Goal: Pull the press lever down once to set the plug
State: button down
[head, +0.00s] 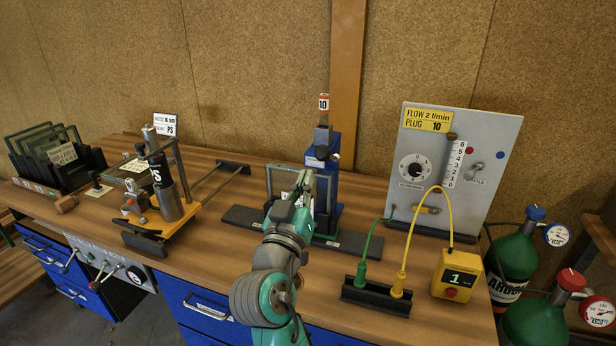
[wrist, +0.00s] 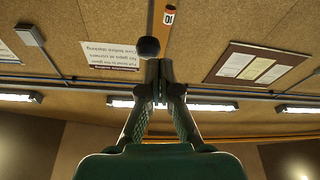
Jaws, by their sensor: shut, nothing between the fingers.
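The blue press (head: 328,180) stands upright behind my gripper, on the bench in the middle of the head view. The plug also shows at the top of the wrist view (wrist: 168,15). A dark rounded knob (wrist: 148,47), which looks like the end of the press lever, appears just beyond my fingertips, slightly left. I cannot tell whether they touch. My gripper (wrist: 159,66) is shut and empty, pointing upward in front of the press. My arm hides the press's lower front.
A grey panel (head: 459,140) with dial and flow tube reads FLOW 2 l/min, PLUG 10. Green and yellow cables run to a black holder (head: 376,297) beside a yellow meter (head: 457,276). An orange-based fixture (head: 165,226) stands left. Gas cylinders stand at right.

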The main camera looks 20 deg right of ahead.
jog(key=f+v, duration=0.1)
jog(key=v, duration=0.6)
jog(key=shift+w+f, duration=0.2)
jog(key=shift+f, duration=0.1)
jog(key=shift+d+f, duration=0.1)
jog(key=shift+d, duration=0.05)
jog(key=s+d+f+n+y, duration=0.1)
jog(key=s+f+n+y, duration=0.3)
jog(key=f, duration=0.5)
jog(key=s+d+f+n+g+y, duration=0.1)
jog(key=s+f+y, duration=0.2)
jog(key=s+f, duration=0.45)
jog(key=s+d+f+n+y, duration=0.1)
jog(key=s+f+n+y, duration=0.2)
jog(key=f, duration=0.7)
jog(key=s+d+f+g+y, duration=0.2)
jog(key=s+f, duration=0.2)
jog(key=s, duration=0.9)
jog(key=s+r+m, duration=0.1)
jog(key=s+m, duration=0.1)
jog(key=s, duration=0.5)
jog(key=s+d+r+m, duration=0.1)
jog(key=s+r, duration=0.1)
jog(key=s, duration=0.6)
jog(key=shift+s+d+m+h, duration=0.3)
jog(key=shift+d+m+h, duration=0.05)
jog(key=shift+m+h, duration=0.05)
